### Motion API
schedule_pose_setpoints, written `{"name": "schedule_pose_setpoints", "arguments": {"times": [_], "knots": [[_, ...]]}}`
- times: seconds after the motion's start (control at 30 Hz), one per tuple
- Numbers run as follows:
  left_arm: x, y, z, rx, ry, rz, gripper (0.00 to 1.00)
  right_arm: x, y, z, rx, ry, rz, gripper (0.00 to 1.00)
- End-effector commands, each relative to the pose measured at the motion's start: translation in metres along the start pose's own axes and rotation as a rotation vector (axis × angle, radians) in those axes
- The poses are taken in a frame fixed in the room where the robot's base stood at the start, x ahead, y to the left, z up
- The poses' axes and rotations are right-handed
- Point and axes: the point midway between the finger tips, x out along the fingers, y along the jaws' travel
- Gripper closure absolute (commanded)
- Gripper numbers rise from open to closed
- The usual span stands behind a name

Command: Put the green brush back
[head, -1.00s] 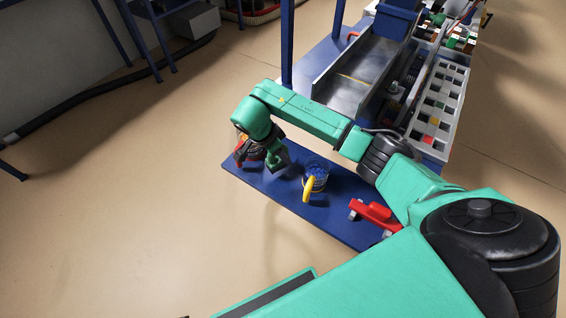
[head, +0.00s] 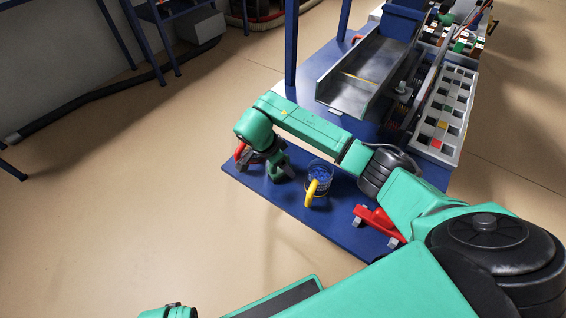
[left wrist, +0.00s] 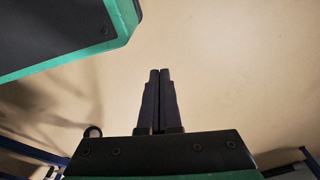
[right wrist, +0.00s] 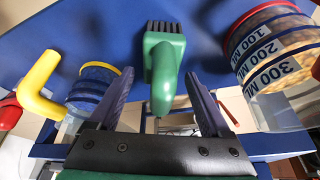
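The green brush (right wrist: 163,68) shows in the right wrist view, its dark bristles at the far end and its handle pointing toward my gripper. My right gripper (right wrist: 158,100) is open, with the handle in the gap between its fingers and space visible on both sides. In the head view, the green brush (head: 281,168) is at the far left end of the blue table, beside my right wrist, which partly hides that area. My left gripper (left wrist: 159,73) is shut and empty, over bare floor in the left wrist view.
A red tool (head: 378,222) lies farther right. A marked measuring jar (right wrist: 280,65) is close to my right gripper. A metal chute (head: 365,75) stands behind.

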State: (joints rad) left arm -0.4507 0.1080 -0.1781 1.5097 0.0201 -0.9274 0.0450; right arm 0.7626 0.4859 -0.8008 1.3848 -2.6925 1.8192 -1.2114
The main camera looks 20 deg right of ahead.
Motion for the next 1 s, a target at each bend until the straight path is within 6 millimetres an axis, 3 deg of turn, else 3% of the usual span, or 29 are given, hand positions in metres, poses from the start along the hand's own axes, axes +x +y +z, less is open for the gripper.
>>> {"name": "schedule_pose_setpoints", "arguments": {"times": [0.23,0.6,0.7,1.0], "knots": [[0.002,-0.001,0.004,0.000,-0.003,-0.002,1.00,-0.013,-0.001,-0.002,0.000,0.000,-0.002,0.18],[0.018,-0.004,0.025,0.009,-0.009,-0.007,1.00,-0.102,-0.001,-0.002,0.001,0.001,-0.004,0.18],[0.022,-0.005,0.037,0.014,-0.013,-0.009,1.00,-0.117,-0.001,-0.003,0.001,0.002,-0.003,0.18],[0.029,-0.005,0.046,0.019,-0.012,-0.009,1.00,-0.122,0.000,-0.001,0.001,0.000,0.000,0.18]]}}
